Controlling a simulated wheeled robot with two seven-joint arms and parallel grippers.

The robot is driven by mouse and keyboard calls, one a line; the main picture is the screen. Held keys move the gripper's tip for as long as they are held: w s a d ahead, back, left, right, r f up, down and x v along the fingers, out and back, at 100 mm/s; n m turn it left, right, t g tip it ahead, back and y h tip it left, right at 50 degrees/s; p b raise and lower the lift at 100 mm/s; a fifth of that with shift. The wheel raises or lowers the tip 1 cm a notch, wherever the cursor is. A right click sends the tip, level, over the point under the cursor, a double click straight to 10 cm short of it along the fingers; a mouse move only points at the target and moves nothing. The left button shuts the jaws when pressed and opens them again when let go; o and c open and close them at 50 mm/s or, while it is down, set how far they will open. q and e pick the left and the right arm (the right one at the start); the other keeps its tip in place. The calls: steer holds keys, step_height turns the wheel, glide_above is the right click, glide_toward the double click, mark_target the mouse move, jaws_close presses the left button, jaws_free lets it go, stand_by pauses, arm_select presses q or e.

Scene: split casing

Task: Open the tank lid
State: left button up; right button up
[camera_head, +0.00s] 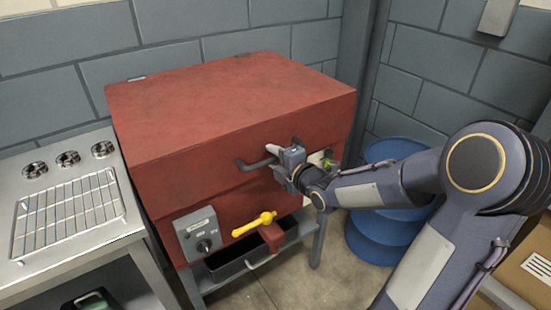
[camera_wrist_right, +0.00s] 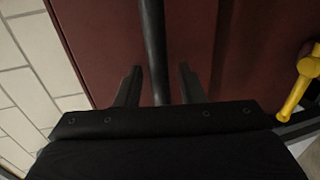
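The red tank (camera_head: 160,190) stands against the grey wall on grey legs. Its red lid (camera_head: 225,100) is down on it, with small hinges along the back edge. A dark bar handle (camera_head: 250,165) sticks out from the front face. My right gripper (camera_head: 284,158) is at the right part of this handle. In the right wrist view, the open fingers (camera_wrist_right: 159,80) stand either side of the handle bar (camera_wrist_right: 152,40), with a visible gap on each side. The gripper hides part of the handle in the head view. My left gripper is not in view.
A yellow valve lever (camera_head: 254,224) and a control box with a knob (camera_head: 201,235) are low on the tank front. A metal counter with a wire rack (camera_head: 68,215) stands at left. A blue drum (camera_head: 372,238) and a cardboard box (camera_head: 525,265) are at right.

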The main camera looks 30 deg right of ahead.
steer(key=shift+c, duration=0.4)
jaws_close()
